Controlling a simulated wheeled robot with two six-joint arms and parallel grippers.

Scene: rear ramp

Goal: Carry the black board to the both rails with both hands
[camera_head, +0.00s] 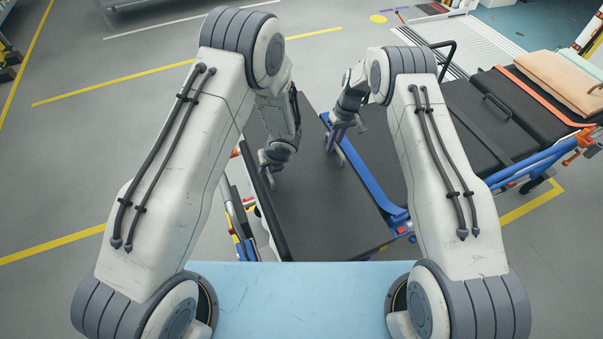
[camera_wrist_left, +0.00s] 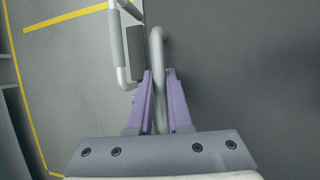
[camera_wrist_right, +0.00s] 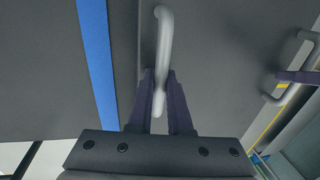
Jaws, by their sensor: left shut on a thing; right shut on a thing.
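The black board (camera_head: 310,205) is a flat dark panel in the middle of the head view, between my arms. My left gripper (camera_head: 270,170) is at its left edge. In the left wrist view the purple fingers are shut on a grey bar handle (camera_wrist_left: 157,60) beside the dark surface (camera_wrist_left: 240,70). My right gripper (camera_head: 336,138) is at the board's right side, shut on another grey handle (camera_wrist_right: 164,40) in the right wrist view.
A ribbed light ramp (camera_head: 455,40) is behind. A pale blue surface (camera_head: 300,300) is nearest me. Open floor (camera_head: 60,180) lies left.

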